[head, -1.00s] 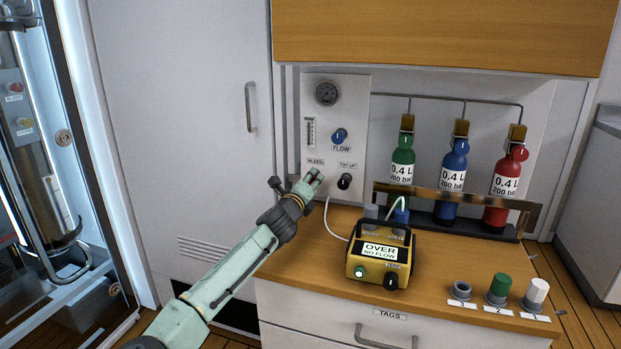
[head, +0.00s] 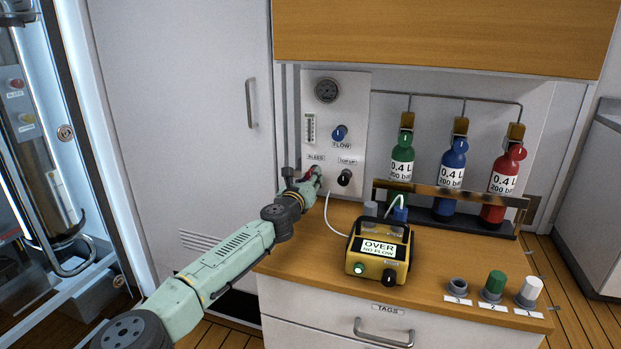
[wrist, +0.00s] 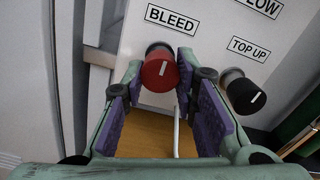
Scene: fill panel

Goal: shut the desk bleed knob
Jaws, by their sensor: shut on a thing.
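The red bleed knob (wrist: 160,72) sits under the BLEED label on the white panel (head: 357,110). Its white mark points nearly straight up in the wrist view, tilted slightly right. My gripper (wrist: 158,82) has its purple-padded fingers on either side of the knob and is shut on it. In the head view, my gripper (head: 311,179) is at the panel, with a little red of the knob (head: 317,170) showing past the fingers.
The black top-up knob (wrist: 243,92) is close to my right finger. The blue flow knob (head: 339,133) is above. A yellow meter box (head: 378,255) reading OVER, NO FLOW stands on the wooden desk (head: 300,260). Green, blue and red bottles stand at right.

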